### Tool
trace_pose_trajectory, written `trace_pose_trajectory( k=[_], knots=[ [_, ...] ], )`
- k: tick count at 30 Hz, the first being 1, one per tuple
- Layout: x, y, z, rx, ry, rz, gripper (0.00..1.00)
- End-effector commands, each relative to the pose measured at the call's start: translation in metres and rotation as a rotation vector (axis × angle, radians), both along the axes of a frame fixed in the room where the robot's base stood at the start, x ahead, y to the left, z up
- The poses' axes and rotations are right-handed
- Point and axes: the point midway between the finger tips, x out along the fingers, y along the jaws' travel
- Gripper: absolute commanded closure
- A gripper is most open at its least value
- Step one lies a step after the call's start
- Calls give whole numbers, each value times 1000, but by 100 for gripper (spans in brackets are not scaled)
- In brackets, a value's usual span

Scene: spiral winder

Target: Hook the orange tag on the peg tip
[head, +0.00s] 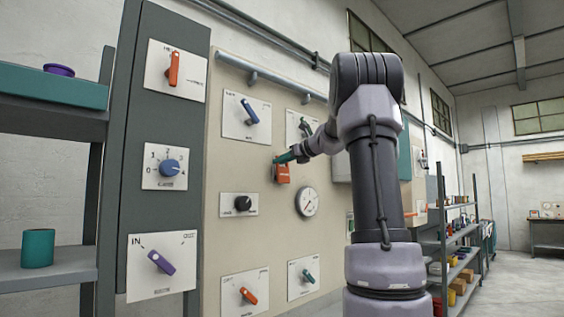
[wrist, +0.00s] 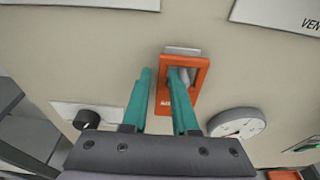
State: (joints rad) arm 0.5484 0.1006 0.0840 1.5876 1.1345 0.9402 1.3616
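The orange tag (head: 282,174) is against the beige panel in the head view, just below my gripper's teal fingertips (head: 284,158). In the wrist view the tag (wrist: 199,82) is a flat frame with a window. A light grey piece (wrist: 182,50) shows at its top edge and more grey shows inside the window; I cannot tell how far the peg passes through. My gripper (wrist: 160,72) has its fingers apart.
The panel (head: 225,190) also carries a round gauge (head: 307,201), a black knob (head: 243,203) and several coloured switches close by. The gauge (wrist: 238,124) is right of my fingers in the wrist view. A shelf (head: 60,268) stands at left; open floor lies at far right.

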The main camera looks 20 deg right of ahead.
Motion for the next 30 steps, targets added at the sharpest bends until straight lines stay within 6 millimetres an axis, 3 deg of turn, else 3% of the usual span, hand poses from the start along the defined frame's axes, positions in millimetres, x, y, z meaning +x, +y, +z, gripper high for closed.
trace_pose_trajectory(
  k=[8,21,30],
  knots=[
    [-9,-8,4,-4,-3,-11,53],
    [-85,-32,20,-3,-2,-6,53],
    [-101,-36,23,-1,-1,-2,53]
  ],
)
